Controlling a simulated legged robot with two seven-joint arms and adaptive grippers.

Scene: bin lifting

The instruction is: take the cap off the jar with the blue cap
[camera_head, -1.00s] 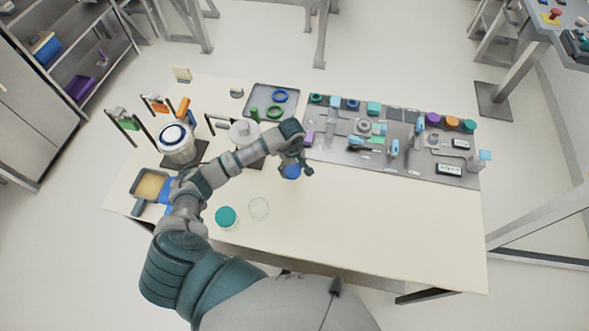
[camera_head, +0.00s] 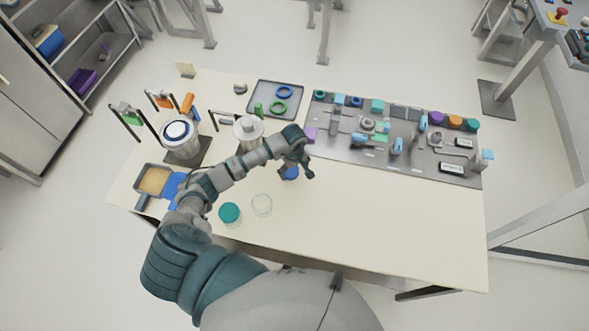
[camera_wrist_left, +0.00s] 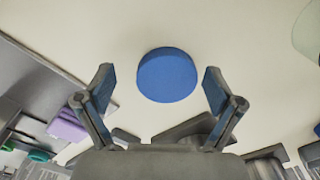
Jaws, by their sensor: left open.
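The jar's blue cap (camera_head: 291,173) shows just below my left gripper (camera_head: 303,172) in the head view. In the left wrist view the round blue cap (camera_wrist_left: 167,75) lies between and slightly beyond the two fingertips. My left gripper (camera_wrist_left: 158,78) is open there, with a finger on each side of the cap and visible gaps to it. The jar body under the cap is hidden. My right gripper is in neither view.
A teal-capped jar (camera_head: 229,212) and a clear glass jar (camera_head: 262,204) stand on the white table (camera_head: 400,230) nearer me. A grey tool board (camera_head: 340,150) lies to the right, with a purple block (camera_head: 310,134) at its left edge. The front right table is clear.

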